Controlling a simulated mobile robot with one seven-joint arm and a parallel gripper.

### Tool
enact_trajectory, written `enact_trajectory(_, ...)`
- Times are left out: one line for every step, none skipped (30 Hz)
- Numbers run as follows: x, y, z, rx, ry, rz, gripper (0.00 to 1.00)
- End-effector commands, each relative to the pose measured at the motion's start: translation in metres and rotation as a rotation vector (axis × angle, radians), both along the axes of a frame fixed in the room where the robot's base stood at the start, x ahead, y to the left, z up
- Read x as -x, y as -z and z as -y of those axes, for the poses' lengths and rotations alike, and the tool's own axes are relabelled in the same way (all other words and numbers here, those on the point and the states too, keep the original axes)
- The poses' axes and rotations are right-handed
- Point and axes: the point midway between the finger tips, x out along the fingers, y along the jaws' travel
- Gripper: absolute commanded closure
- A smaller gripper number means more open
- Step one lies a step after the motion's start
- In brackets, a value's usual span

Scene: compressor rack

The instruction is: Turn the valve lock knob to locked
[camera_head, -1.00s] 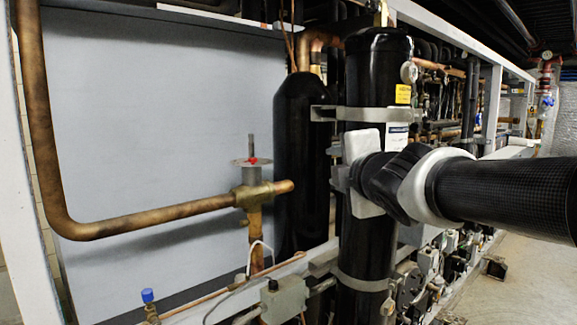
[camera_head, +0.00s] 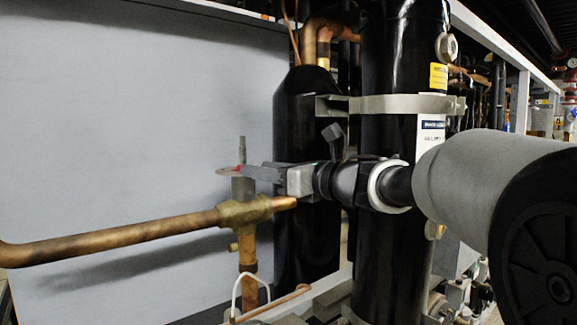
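The brass valve (camera_head: 243,211) sits on the copper pipe left of the black cylinders. The knob's right part is covered by the fingers.
A tall black cylinder (camera_head: 400,72) with metal clamp bands stands behind my arm. A narrower black cylinder (camera_head: 305,115) stands behind the gripper. The horizontal copper pipe (camera_head: 110,238) runs left from the valve. A large grey panel (camera_head: 120,120) closes the back; space in front of it is open.

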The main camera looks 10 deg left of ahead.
Motion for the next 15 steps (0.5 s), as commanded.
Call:
enact_trajectory(-0.005, 0.0, -0.011, 0.002, -0.003, -0.001, 0.61)
enact_trajectory(-0.008, 0.0, -0.017, 0.002, -0.003, -0.001, 0.61)
enact_trajectory(-0.012, 0.0, -0.023, 0.0, -0.002, -0.001, 0.61)
enact_trajectory(-0.015, 0.0, -0.028, 0.0, -0.001, -0.001, 0.61)
enact_trajectory(-0.018, 0.0, -0.032, 0.001, -0.001, -0.002, 0.61)
enact_trajectory(-0.02, 0.0, -0.038, 0.001, -0.001, 0.0, 0.61)
enact_trajectory(-0.023, 0.0, -0.042, 0.001, -0.001, -0.002, 0.61)
enact_trajectory(-0.025, 0.0, -0.045, 0.0, -0.001, -0.001, 0.61)
enact_trajectory(-0.027, -0.001, -0.049, 0.0, 0.001, 0.0, 0.61)
enact_trajectory(-0.029, 0.0, -0.052, 0.0, 0.001, -0.001, 0.61)
enact_trajectory(-0.031, 0.0, -0.054, 0.0, 0.002, -0.001, 0.61)
enact_trajectory(-0.032, 0.0, -0.056, 0.0, 0.002, -0.001, 0.61)
enact_trajectory(-0.033, -0.001, -0.057, -0.001, 0.002, 0.0, 0.61)
enact_trajectory(-0.033, 0.0, -0.059, -0.001, 0.002, 0.0, 0.61)
enact_trajectory(-0.034, 0.0, -0.06, -0.001, 0.002, 0.0, 0.61)
